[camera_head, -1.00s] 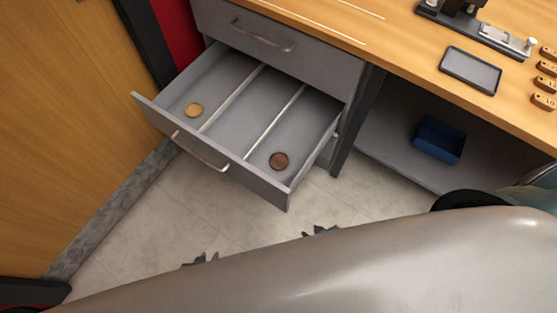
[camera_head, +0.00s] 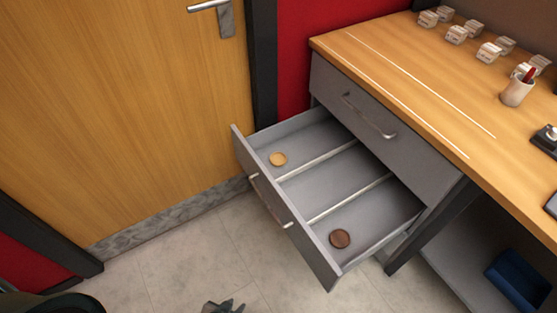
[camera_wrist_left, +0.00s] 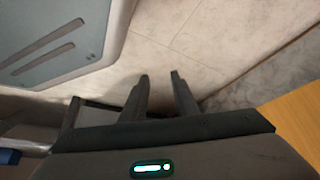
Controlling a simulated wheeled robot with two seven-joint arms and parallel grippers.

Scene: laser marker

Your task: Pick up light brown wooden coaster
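The light brown wooden coaster (camera_head: 278,159) lies flat in the left compartment of the open drawer (camera_head: 325,266). A dark brown coaster (camera_head: 340,238) lies in the right compartment of the same drawer. My left gripper (camera_head: 224,306) shows at the bottom edge of the head view, over the floor and well apart from the drawer. In the left wrist view the two fingers of my left gripper (camera_wrist_left: 160,78) stand apart with bare floor between them, so it is open and empty. My right gripper is in neither view.
The desk (camera_head: 420,85) above the drawer carries several small white blocks and a pen cup (camera_head: 517,88). A blue bin (camera_head: 518,282) sits on the low shelf at the right. A wooden door (camera_head: 120,120) stands at the left. The floor before the drawer is clear.

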